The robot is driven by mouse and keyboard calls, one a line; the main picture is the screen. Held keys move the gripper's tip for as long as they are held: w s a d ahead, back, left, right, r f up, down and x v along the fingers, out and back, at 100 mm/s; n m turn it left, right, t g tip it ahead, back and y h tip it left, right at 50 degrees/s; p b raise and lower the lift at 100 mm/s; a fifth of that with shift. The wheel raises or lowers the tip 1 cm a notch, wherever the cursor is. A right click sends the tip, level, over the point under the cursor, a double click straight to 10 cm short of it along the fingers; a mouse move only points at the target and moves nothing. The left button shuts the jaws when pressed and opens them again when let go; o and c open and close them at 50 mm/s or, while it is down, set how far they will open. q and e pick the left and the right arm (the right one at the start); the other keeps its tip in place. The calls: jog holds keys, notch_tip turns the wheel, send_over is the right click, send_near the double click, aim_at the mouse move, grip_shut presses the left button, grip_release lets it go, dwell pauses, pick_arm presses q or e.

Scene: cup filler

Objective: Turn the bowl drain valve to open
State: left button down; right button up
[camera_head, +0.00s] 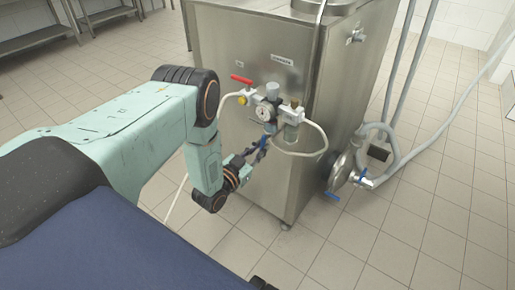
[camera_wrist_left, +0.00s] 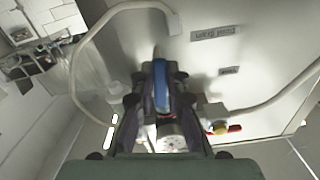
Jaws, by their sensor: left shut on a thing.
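The blue valve handle (camera_wrist_left: 161,88) is between the two dark fingers of my left gripper (camera_wrist_left: 161,98) in the wrist view. The fingers are shut on it, on both sides. A label reading "Bowl Drain" (camera_wrist_left: 216,33) shows upside down on the steel panel beside it. In the head view my left gripper (camera_head: 259,149) is at the front of the steel machine (camera_head: 236,48), just below the air unit. Blue (camera_head: 269,129) shows at the fingertips there. The fingers partly hide the handle and its valve body.
Above the gripper are a round gauge (camera_head: 264,113), a red-handled valve (camera_head: 241,79) and a looped pale hose (camera_head: 316,151). A pump with a blue-handled valve (camera_head: 332,196) stands low at the right. The tiled floor (camera_head: 420,220) ahead is mostly clear.

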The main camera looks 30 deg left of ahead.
pick_arm(q)
jog(key=shift+d+f+n, duration=0.1)
jog(key=shift+d+n, duration=0.15)
jog(key=shift+n, duration=0.75)
jog(key=c, duration=1.3)
grip_release()
jog(key=shift+c, duration=0.2)
jog(key=s, duration=1.2)
jog(key=shift+a, duration=0.45)
